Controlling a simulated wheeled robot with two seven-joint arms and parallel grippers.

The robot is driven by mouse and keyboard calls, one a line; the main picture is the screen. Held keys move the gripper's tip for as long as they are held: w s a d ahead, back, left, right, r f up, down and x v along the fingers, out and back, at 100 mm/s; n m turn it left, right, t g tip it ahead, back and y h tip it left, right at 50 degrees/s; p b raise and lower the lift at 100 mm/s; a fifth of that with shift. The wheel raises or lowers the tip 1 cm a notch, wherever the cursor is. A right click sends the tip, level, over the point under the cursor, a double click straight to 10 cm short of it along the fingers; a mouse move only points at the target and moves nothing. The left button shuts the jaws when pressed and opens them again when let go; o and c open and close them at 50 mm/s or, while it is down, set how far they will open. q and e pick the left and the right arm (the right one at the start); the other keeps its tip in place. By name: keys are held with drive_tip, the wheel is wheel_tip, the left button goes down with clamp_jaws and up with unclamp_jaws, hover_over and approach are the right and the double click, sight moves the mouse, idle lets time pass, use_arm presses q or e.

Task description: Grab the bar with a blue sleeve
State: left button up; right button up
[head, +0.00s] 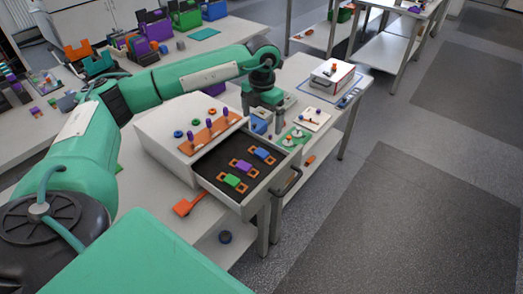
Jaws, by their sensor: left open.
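An open drawer (205,169) with a dark lining holds three small orange bars in a row, each with a coloured sleeve. The bar with a blue sleeve (263,155) lies at the back right of the row. The purple-sleeved bar (241,166) lies in the middle and the green-sleeved bar (232,181) at the front left. My left gripper (263,119) points down above the back side of the drawer, behind the blue-sleeved bar and apart from it. It is open, and I see nothing held. My right gripper is not in view.
The white cabinet top (160,133) carries an orange strip with purple-topped pegs and several rings. A green board (296,138) and a white board (314,119) lie right of the drawer. The drawer handle (287,181) sticks out over free floor.

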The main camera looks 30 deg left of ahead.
use_arm(q)
drive_tip(key=p, duration=0.2)
hover_over(262, 152)
wheel_tip(262, 152, down, 6)
drive_tip(key=shift+f, duration=0.15)
drive_tip(key=shift+w+a+f, duration=0.1)
drive_tip(key=shift+f, duration=0.7)
drive_tip(key=f+p, duration=0.3)
drive_tip(key=f, duration=0.1)
drive_tip(key=shift+s, duration=0.25)
drive_tip(key=shift+f, duration=0.4)
drive_tip(key=shift+c, duration=0.7)
drive_tip(key=c, duration=0.6)
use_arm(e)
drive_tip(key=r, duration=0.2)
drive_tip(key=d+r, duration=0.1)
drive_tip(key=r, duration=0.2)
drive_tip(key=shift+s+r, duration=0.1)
